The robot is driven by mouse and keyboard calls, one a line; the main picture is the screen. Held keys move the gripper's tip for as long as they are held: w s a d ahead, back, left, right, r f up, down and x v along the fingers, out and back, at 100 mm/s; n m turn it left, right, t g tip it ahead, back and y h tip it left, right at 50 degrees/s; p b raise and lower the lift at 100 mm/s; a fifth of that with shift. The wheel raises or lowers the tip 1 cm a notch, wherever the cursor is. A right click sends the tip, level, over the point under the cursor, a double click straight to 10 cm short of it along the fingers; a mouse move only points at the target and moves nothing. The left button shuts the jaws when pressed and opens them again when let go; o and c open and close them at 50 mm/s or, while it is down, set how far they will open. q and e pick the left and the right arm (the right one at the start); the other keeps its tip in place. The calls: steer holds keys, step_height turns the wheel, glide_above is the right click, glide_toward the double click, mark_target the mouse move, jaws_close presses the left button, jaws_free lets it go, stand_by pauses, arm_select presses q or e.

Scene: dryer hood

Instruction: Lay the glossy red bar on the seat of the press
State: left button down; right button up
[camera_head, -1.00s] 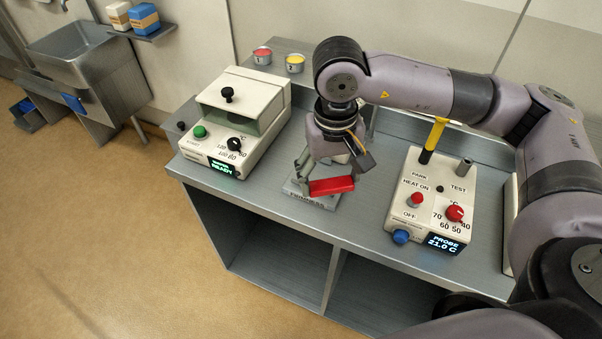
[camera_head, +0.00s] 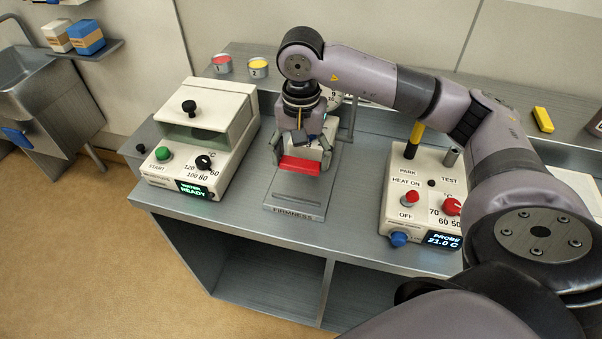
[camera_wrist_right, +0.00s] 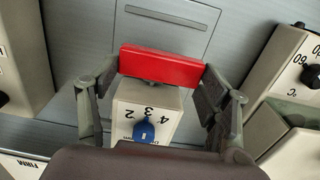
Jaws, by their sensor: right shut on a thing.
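The glossy red bar (camera_head: 300,166) is held crosswise between the fingertips of my right gripper (camera_head: 302,158). In the right wrist view the bar (camera_wrist_right: 160,66) spans between both fingers. The press (camera_head: 297,208) has a grey base plate marked FIRMNESS, with a post and a round gauge (camera_head: 334,98) behind my gripper. In the head view the bar appears over the plate; the gap below it cannot be judged. My gripper hides much of the press and its seat. A white block with a blue knob (camera_wrist_right: 144,131) shows below the bar in the wrist view. My left gripper is out of view.
A white heater box (camera_head: 202,130) stands left of the press, and a probe unit (camera_head: 427,190) with knobs stands right. Red and yellow cups (camera_head: 240,67) are on the back ledge. A yellow block (camera_head: 543,119) lies at the back right. The bench front is clear.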

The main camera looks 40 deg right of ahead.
mark_target(301, 186)
steer(key=shift+s+f, duration=0.1)
steer(key=shift+f, duration=0.85)
step_height(301, 186, down, 4)
steer(key=shift+f+p, duration=0.1)
steer(key=shift+p, duration=0.35)
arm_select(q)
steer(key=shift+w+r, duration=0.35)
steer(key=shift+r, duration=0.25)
arm_select(e)
steer(key=shift+f, duration=0.15)
steer(key=shift+f, duration=0.1)
steer(key=shift+f, duration=0.1)
steer(key=o, duration=1.1)
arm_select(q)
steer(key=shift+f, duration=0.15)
arm_select(e)
steer(key=shift+o, duration=0.2)
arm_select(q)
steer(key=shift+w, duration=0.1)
